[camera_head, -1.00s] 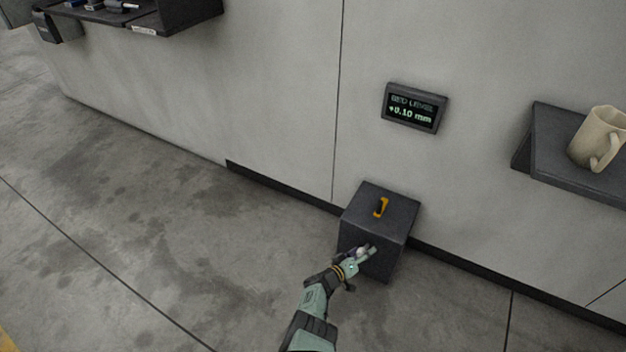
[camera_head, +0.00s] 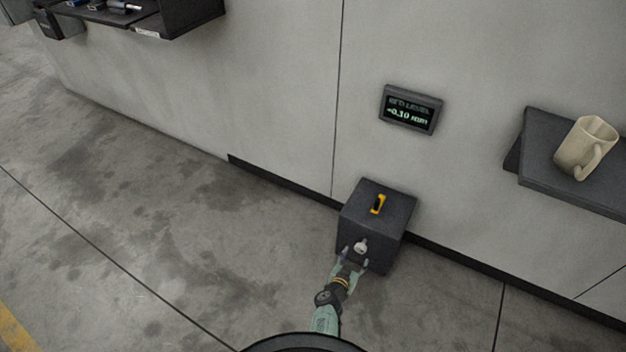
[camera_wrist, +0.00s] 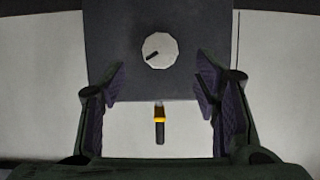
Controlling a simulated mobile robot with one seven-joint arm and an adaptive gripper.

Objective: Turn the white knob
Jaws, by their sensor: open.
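The white knob (camera_head: 361,246) is on the front face of a dark box (camera_head: 398,212) that stands on the floor against the wall. In the wrist view the knob (camera_wrist: 160,50) is a pale many-sided disc with a dark mark pointing to its lower left. My gripper (camera_head: 355,258) is in front of the box with its fingers apart. In the wrist view my gripper (camera_wrist: 160,85) is open and empty, and the knob shows between and beyond the two fingers, apart from them.
A yellow and black piece (camera_head: 378,204) is on top of the box. A display (camera_head: 410,109) on the wall reads about 0.10 mm. A shelf (camera_head: 538,150) with a beige mug (camera_head: 584,146) is at the right. The floor left of the box is clear.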

